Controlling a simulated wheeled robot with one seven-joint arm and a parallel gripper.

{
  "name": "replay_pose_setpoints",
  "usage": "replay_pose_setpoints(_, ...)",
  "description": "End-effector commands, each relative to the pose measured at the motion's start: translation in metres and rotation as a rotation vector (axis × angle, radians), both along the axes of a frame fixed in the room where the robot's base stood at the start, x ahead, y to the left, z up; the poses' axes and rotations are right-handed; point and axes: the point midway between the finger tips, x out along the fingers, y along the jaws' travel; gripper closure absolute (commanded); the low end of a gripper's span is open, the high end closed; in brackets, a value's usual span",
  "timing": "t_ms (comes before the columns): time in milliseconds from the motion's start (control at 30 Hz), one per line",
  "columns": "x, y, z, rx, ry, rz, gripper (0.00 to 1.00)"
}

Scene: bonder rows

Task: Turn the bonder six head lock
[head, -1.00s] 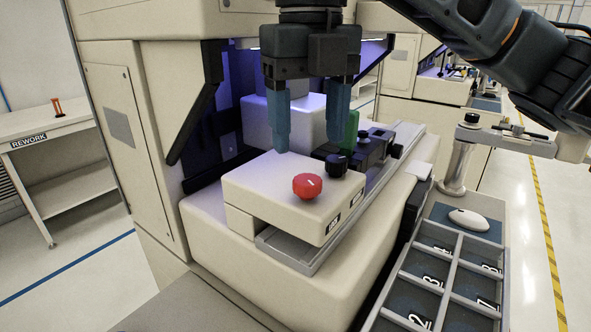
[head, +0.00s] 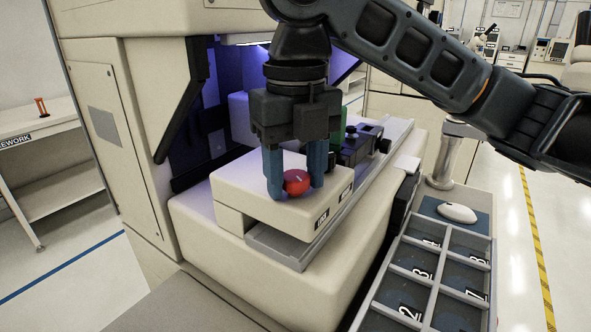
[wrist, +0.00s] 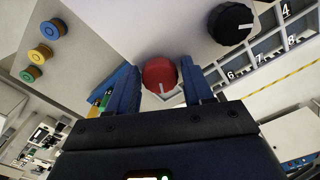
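A red round knob (head: 296,182) with a white pointer line sits on top of the cream block (head: 240,200) at the front of the bonder. My gripper (head: 296,188) points down at it, one blue finger on each side. A larger black knob (wrist: 230,23) stands apart, beyond the right finger.
A grey compartment tray (head: 396,268) with numbered bins and a white mouse (head: 457,213) are to the right. Yellow, blue and green buttons (wrist: 40,52) show in the wrist view. The rework table (head: 55,145) stands at far left.

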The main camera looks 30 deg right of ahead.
Motion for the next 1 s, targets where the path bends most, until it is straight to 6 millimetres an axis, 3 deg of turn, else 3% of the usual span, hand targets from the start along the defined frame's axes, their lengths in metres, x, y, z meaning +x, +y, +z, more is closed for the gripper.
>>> replay_pose_setpoints(433,0.0000,0.0000,0.0002,0.000,0.000,0.000,0.91)
replay_pose_setpoints(767,-0.0002,0.0000,0.0018,0.000,0.001,-0.054,0.91)
replay_pose_setpoints(1000,-0.0004,0.0002,0.0038,0.001,0.002,-0.208,0.91)
